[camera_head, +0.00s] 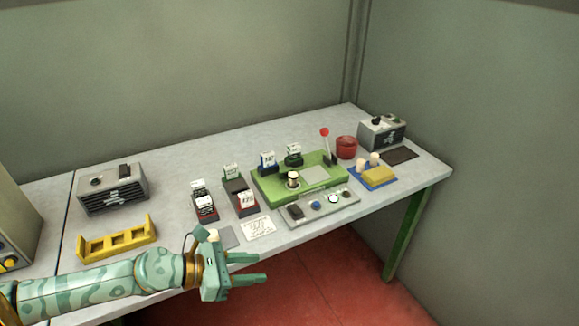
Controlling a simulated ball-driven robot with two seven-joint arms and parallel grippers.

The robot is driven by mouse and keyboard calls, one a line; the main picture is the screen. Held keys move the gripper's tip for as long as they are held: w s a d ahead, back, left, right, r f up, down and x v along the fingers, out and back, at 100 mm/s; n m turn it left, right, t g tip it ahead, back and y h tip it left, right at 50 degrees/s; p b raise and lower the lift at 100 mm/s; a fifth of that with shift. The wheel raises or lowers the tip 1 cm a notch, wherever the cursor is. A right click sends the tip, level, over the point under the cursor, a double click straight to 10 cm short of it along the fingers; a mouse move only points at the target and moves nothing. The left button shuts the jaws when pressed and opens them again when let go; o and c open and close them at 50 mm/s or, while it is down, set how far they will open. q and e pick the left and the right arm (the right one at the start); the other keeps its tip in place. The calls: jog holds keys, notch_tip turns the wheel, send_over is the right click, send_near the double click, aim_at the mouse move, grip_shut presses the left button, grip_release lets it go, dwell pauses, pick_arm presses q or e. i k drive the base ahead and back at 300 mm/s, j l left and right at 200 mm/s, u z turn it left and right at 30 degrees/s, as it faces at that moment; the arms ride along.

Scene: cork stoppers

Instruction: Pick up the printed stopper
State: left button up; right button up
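A small pale stopper (292,178) with a dark band stands upright on the green machine (265,190); any print on it is too small to read. Two plain tan stoppers stand on a blue tray (391,182) at the right, one of them at the tray's back (374,158). A small cream object, perhaps a stopper, shows just behind my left gripper's wrist, partly hidden. My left gripper (252,269) is at the table's front edge, its two fingers apart with nothing between them, to the front left of the green machine. My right gripper is not in view.
A control panel (303,213) lies before the green machine, and a red-knobbed lever (325,140) rises behind it. Card holders (203,205) stand left of it. A yellow rack (117,242), a grey box (112,192), a red pot (346,147) and a paper note (258,228) are also on the table.

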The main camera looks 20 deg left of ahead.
aim_at(292, 176)
jog(key=i+j, duration=0.9)
